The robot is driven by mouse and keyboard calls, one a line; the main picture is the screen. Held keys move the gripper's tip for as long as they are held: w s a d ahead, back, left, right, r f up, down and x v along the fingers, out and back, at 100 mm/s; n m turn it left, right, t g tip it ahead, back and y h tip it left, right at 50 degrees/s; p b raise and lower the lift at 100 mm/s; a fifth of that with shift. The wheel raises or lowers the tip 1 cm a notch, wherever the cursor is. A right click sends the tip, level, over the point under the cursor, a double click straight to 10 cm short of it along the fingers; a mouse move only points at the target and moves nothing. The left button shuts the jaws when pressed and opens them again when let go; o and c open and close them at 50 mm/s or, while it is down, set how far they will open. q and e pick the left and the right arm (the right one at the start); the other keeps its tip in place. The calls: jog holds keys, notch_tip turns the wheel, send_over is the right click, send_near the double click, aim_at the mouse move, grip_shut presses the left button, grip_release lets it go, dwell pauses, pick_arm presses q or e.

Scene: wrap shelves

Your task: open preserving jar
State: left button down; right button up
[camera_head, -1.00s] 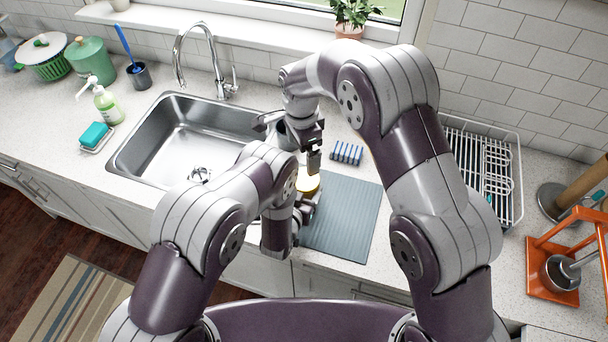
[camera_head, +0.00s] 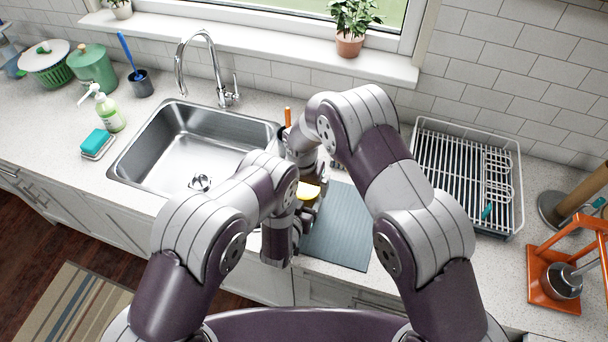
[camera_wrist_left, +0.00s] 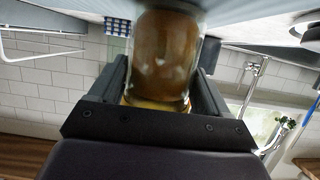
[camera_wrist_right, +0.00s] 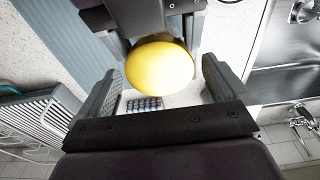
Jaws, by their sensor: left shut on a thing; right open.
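The preserving jar shows in the left wrist view (camera_wrist_left: 165,60) as a clear glass jar with brown contents. My left gripper (camera_wrist_left: 165,85) is shut around its sides. In the right wrist view its round yellow lid (camera_wrist_right: 158,66) faces the camera. My right gripper (camera_wrist_right: 158,90) is open, with its fingers on either side of the lid's near edge and apart from it. In the head view only a bit of the yellow lid (camera_head: 307,190) shows between my arms; the rest of the jar is hidden by them.
A grey ribbed mat (camera_head: 345,235) lies on the counter right of the jar. The steel sink (camera_head: 180,150) is to the left, and a white dish rack (camera_head: 465,175) stands to the right. A blue checked sponge or cloth (camera_wrist_right: 145,104) lies behind the jar.

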jog(key=shift+f, duration=0.15)
jog(key=c, duration=1)
jog(key=n, duration=0.5)
jog(key=shift+d+y, duration=0.1)
jog(key=shift+y, duration=0.2)
jog(key=n, duration=0.5)
jog(key=shift+y, duration=0.3)
jog(key=o, duration=1)
